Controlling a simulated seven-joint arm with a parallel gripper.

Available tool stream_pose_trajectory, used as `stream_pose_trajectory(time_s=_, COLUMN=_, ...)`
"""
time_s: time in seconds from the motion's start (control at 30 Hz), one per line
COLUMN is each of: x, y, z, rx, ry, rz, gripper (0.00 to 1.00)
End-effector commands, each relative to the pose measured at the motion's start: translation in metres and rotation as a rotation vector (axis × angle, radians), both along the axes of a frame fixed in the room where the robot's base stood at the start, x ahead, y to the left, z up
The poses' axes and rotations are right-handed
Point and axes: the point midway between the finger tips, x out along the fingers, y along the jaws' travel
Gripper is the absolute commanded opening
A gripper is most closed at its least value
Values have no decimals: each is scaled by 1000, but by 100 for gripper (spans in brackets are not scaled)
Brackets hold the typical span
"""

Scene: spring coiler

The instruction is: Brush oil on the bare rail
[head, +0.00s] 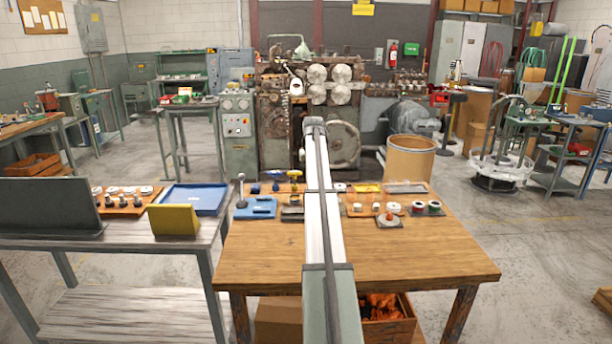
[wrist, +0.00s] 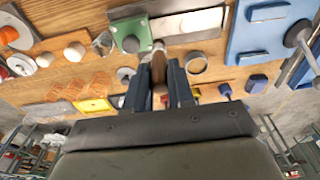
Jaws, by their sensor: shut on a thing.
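My gripper (wrist: 161,76) is shut on a slim brown thing (wrist: 159,58), which looks like a brush handle, seen nearly end-on above the wooden table. I cannot make out its bristles. A green plate with a dark round knob (wrist: 130,44) lies just left of the fingertips in the wrist view. A grey block with a pale top (wrist: 188,24) lies just beyond them. I cannot tell which thing is the bare rail. In the head view my own arm hides the gripper and the middle of the table (head: 362,262).
Blue holders (head: 257,207) stand left of my arm. White-topped pieces (head: 392,207) and a small plate with an orange knob (head: 390,219) lie right. The front of the table is clear. A side bench holds a blue tray (head: 190,199). A large machine (head: 335,75) stands behind.

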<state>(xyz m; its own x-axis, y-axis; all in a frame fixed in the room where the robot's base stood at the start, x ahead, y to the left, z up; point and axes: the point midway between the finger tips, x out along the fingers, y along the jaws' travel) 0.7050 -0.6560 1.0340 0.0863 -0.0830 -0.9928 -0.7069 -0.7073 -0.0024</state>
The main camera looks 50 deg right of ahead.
Motion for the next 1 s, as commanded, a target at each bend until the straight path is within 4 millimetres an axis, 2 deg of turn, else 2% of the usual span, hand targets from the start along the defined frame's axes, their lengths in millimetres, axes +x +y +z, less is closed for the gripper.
stream_pose_trajectory(time_s=0.63, x=1, y=0, z=-47, rx=0, ry=0, rz=0, gripper=0)
stream_pose_trajectory(time_s=1.0, x=1, y=0, z=-52, rx=-1, ry=-1, rz=0, gripper=0)
